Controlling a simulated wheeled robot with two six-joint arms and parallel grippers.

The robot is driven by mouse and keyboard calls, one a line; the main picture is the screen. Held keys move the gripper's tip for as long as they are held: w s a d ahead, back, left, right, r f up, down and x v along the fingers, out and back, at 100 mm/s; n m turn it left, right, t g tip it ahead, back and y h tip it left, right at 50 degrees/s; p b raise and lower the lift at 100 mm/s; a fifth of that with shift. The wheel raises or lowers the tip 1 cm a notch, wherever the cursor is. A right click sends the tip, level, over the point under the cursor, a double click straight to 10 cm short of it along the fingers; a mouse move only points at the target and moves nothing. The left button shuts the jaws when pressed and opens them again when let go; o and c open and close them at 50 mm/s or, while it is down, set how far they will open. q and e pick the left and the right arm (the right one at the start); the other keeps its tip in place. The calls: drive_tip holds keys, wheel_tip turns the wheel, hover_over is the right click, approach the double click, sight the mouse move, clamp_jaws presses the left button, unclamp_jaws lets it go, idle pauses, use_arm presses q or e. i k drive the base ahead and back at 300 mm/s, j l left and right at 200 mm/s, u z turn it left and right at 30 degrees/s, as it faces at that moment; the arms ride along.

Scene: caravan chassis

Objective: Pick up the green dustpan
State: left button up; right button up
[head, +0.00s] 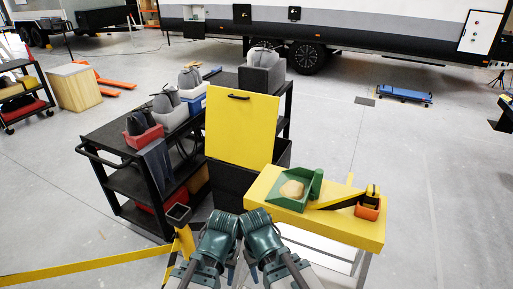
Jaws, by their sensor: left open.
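The green dustpan (316,184) lies on the left part of a yellow-topped bench (338,229), right of centre in the head view. A rounded tan lump (292,189) sits in its pan. My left gripper (222,222) is low in the middle of the view, in front of and to the left of the dustpan, apart from it. It is open, and I see nothing held in it. My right gripper (257,219) is close beside it on the right, also short of the dustpan. Its fingers are too foreshortened to tell their opening.
A yellow-black tool (371,194) and an orange bin (368,211) are on the bench right of the dustpan. A yellow panel (240,125) stands upright behind. A black cart (120,135) with bins is at left. The floor at right is mostly clear.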

sight(293, 190)
drive_tip(key=i+j+z, duration=0.25)
drive_tip(key=j+z, duration=0.25)
drive_tip(key=j, duration=1.1)
drive_tip(key=j+z, duration=0.5)
drive_tip(key=j, duration=1.1)
